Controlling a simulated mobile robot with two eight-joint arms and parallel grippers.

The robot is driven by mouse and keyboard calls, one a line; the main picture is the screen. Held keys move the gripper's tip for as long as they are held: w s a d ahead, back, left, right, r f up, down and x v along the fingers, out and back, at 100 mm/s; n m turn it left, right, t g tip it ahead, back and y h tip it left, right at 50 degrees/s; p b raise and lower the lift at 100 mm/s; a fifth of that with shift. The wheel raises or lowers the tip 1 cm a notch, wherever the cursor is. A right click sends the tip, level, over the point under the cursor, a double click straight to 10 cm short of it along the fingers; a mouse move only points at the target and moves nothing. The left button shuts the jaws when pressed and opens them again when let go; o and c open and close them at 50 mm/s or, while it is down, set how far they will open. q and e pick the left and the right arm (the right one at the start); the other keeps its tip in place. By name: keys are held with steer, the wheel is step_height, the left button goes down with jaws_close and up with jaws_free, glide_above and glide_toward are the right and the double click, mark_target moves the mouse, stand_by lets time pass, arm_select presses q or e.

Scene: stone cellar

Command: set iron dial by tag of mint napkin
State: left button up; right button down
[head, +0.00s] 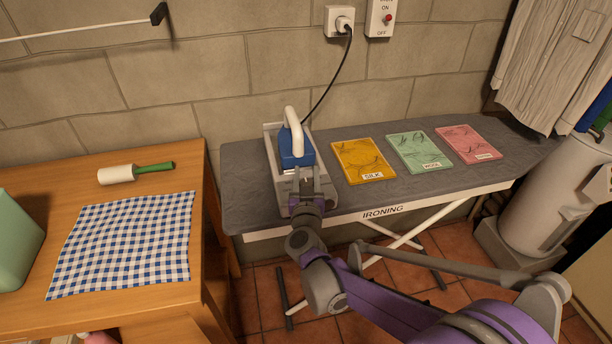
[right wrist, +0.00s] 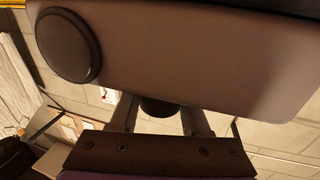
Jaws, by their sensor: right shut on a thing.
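The blue iron (head: 296,150) with a white handle stands on a grey metal stand (head: 273,170) at the left end of the ironing board. The mint napkin (head: 413,151) lies flat between a yellow and a pink one; its white tag (head: 432,167) appears to read WOOL. My right gripper (head: 306,180) is at the stand's front. In the right wrist view my right gripper (right wrist: 160,112) is shut on a dark knob (right wrist: 158,105) below a grey panel (right wrist: 190,55). A round black dial (right wrist: 67,45) on that panel is clear of the fingers. Dial markings are not readable.
The yellow napkin (head: 362,160) has a SILK tag; the pink napkin's (head: 468,143) tag is too small to read. A wooden table (head: 60,185) at left holds a checked cloth (head: 125,240) and a lint roller (head: 135,173). A black cord (head: 331,80) runs to the wall socket.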

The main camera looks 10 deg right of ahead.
steer(key=shift+d+m+g+h+b, duration=0.1)
steer(key=shift+m+g+h+b, duration=0.35)
steer(key=shift+m+h, duration=0.55)
steer(key=shift+s+d+m+g+h, duration=0.15)
steer(key=shift+m+g+h, duration=0.3)
steer(key=shift+h, duration=0.45)
steer(key=shift+s+d+m+g+h, duration=0.1)
steer(key=shift+d+m+g+h, duration=0.3)
steer(key=shift+h, duration=0.5)
steer(key=shift+a, duration=0.15)
steer(key=shift+c, duration=1.8)
jaws_free()
steer(key=v, duration=1)
steer(key=shift+s+a, duration=0.2)
steer(key=shift+s, duration=0.15)
steer(key=shift+f, duration=0.1)
